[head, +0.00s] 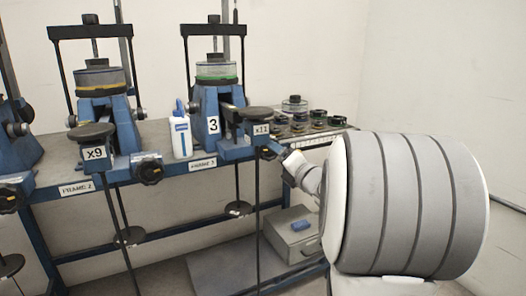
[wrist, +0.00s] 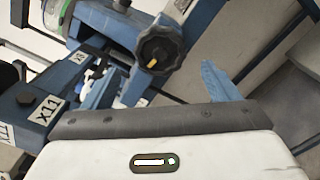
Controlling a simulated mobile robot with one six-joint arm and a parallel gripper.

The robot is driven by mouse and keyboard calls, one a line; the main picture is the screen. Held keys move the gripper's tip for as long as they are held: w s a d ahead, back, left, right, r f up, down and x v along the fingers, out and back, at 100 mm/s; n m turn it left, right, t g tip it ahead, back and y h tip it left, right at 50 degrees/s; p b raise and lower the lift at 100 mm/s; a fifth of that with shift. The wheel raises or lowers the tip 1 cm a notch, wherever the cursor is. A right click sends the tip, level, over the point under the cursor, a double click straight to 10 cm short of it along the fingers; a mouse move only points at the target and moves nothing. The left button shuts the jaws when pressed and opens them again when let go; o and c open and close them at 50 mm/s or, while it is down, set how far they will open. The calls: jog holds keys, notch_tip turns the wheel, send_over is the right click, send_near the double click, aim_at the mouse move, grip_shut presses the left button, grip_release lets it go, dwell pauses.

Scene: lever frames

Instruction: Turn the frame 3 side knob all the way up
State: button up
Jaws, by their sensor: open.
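The frame 3 side knob is a black lobed knob (wrist: 160,47) with a yellow mark near its lower edge in the wrist view. It sits on a blue bracket beside the x11 lever weight. My gripper (wrist: 160,82) is open, with one blue finger on each side below the knob. The knob appears just beyond the fingertips and apart from them. In the head view my gripper (head: 276,150) is at the right end of frame 3 (head: 212,112), and the knob there is mostly hidden by it.
The x11 block (wrist: 44,108) is close on the left of my gripper in the wrist view. Frame 2's knob (head: 149,171) is further left. A white bottle (head: 181,135) and several dark discs (head: 300,125) stand on the bench. A grey box (head: 293,242) is below.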

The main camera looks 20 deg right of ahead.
aim_at(270, 150)
jog(key=w+p, duration=0.1)
jog(key=w, duration=0.3)
jog(key=w+p, duration=0.2)
jog(key=w, duration=0.2)
jog(key=shift+a+r, duration=0.15)
jog(key=shift+a, duration=0.05)
jog(key=shift+f, duration=0.2)
jog(key=shift+c, duration=0.5)
jog(key=shift+s, duration=0.1)
jog(key=shift+c, duration=0.8)
jog(key=c, duration=1)
jog(key=shift+r, duration=0.1)
